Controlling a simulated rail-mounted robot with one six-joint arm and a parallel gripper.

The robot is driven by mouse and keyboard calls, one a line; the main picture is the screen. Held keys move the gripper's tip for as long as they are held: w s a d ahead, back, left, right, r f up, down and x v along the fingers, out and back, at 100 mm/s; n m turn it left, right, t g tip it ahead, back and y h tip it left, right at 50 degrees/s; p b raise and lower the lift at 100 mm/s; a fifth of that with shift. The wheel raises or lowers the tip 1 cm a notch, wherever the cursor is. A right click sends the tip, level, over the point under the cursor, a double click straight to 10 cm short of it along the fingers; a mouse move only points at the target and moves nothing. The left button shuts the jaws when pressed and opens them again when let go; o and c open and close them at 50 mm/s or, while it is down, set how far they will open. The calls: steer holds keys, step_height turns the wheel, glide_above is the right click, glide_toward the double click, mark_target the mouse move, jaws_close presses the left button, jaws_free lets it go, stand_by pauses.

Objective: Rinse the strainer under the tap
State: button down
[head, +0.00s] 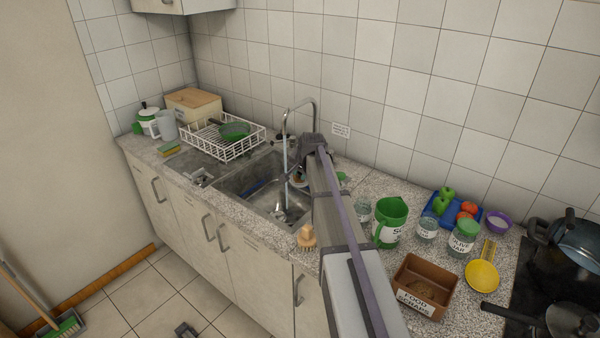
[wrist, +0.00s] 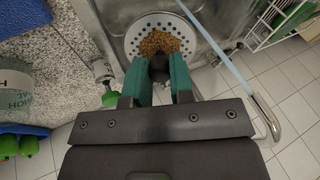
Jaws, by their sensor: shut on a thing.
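My gripper (wrist: 160,72) is shut on the dark handle end of the strainer (wrist: 133,38). The strainer is a pale round piece full of holes, with a heap of brown grains (wrist: 158,43) on it. It is held over the sink (head: 238,186); in the head view my arm hides most of it. The tap (head: 312,103) arches over the basin, and its end also shows in the wrist view (wrist: 267,118). A light-blue streak like running water (wrist: 215,45) falls from it, seen right of the strainer and apart from the grains.
A white dish rack (head: 240,150) with a green bowl stands left of the sink. A brush (head: 307,238) stands at the front edge. A green jug (head: 390,221), jars, a blue fruit tray (head: 462,222) and a brown scraps box (head: 426,285) crowd the right counter.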

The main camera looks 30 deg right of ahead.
steer(key=w+d+f+b, duration=0.1)
steer(key=w+f+b, duration=0.1)
steer(key=w, duration=1.2)
steer(key=shift+f+b, duration=0.4)
steer(key=shift+f, duration=0.05)
steer(key=shift+d, duration=0.15)
steer(key=shift+s+d, duration=0.1)
steer(key=shift+d, duration=0.4)
steer(key=shift+s, duration=0.1)
steer(key=s, duration=0.7)
steer(key=shift+s+a, duration=0.35)
steer(key=shift+s, duration=0.05)
stand_by(0.9)
